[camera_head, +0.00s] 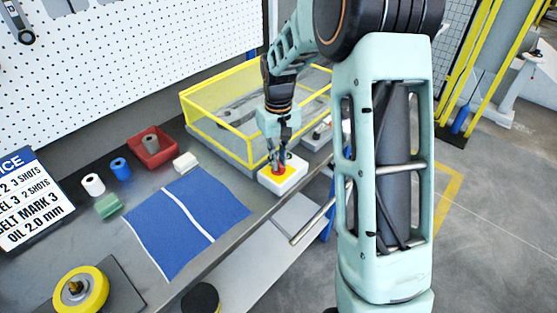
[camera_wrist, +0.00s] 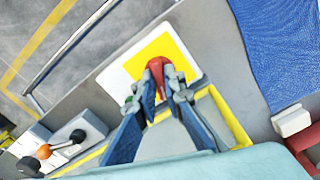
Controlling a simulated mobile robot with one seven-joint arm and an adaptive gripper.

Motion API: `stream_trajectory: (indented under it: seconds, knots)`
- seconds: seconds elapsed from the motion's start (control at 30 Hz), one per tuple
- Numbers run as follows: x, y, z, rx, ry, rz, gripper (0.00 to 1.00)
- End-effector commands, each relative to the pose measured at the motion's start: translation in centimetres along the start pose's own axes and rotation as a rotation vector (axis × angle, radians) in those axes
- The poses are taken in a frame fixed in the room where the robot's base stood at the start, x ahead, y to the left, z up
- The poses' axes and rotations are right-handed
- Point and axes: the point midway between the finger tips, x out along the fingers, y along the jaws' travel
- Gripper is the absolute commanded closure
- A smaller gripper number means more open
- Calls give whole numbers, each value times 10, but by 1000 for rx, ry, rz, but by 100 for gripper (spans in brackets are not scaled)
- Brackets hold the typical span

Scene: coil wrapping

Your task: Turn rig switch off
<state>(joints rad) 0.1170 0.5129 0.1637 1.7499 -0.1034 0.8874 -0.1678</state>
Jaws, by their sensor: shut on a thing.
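The switch is a red knob (camera_wrist: 157,66) on a yellow plate (camera_wrist: 168,47) set on a white base (camera_wrist: 118,77). In the head view the white base (camera_head: 268,186) stands near the bench's front edge, beside the yellow-framed rig. My gripper (camera_head: 279,163) points down at it. In the wrist view the fingertips of my gripper (camera_wrist: 160,75) are closed around the red knob, one on each side. The fingers hide part of the knob, so its turned position cannot be told.
The yellow-framed clear guard (camera_head: 215,141) stands close behind the switch. A blue mat (camera_head: 180,240) with a white stripe lies to the left. A white block (camera_head: 186,162) and a red bin (camera_head: 165,157) are farther left.

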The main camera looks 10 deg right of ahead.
Motion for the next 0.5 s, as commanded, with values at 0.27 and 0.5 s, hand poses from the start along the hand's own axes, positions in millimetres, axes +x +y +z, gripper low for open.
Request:
stream_trajectory:
  seconds: [0.27,0.5]
  knots:
    - [-1,0,0,-213,1,1,100]
    - [-1,0,0,-328,2,0,100]
